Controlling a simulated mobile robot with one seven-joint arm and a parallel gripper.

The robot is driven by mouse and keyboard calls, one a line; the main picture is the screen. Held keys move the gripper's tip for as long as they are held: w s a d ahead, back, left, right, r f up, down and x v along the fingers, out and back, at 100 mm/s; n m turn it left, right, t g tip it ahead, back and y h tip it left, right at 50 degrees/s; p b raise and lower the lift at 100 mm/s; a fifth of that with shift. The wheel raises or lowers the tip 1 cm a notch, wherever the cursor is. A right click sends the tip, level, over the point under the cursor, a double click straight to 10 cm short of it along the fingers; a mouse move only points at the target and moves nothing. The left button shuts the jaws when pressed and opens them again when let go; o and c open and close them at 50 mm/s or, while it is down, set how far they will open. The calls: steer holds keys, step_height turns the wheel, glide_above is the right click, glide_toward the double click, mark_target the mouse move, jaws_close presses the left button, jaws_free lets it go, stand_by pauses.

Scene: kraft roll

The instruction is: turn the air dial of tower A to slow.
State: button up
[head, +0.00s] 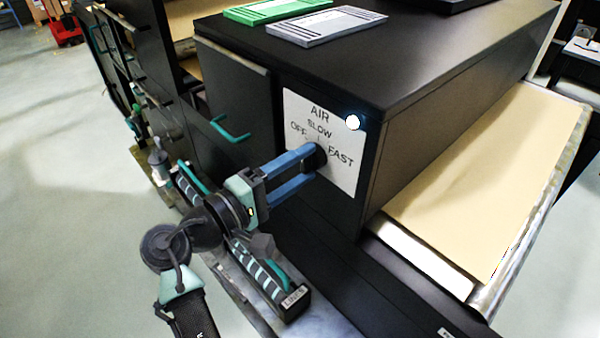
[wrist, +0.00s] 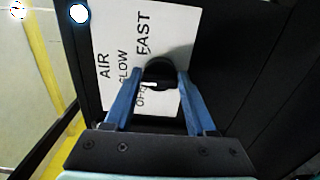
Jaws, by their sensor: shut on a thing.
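The air dial of the black tower is a round black knob (head: 318,157) on a white plate (head: 345,178) marked AIR, OFF, SLOW and FAST. My gripper (head: 311,160) reaches it from the left with its blue fingers on either side of the knob. The wrist view shows the knob (wrist: 160,70) between the two fingertips of my gripper (wrist: 159,75), shut on it. A short white mark on the knob's side lies near the word OFF, but the fingers and the angle hide the exact setting. No letter A shows on the tower.
A green plate (head: 275,10) and a grey plate (head: 325,26) lie on the cabinet top (head: 430,60). A teal handle (head: 230,130) sticks out left of the dial. A brown paper sheet (head: 470,180) runs along the right. Open floor lies at the left.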

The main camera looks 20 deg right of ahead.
stand_by(0.3)
steer(key=o, duration=1.4)
steer(key=shift+c, duration=0.2)
steer(key=b+v, duration=0.2)
steer(key=v, duration=1.1)
steer(key=shift+w+r, duration=0.1)
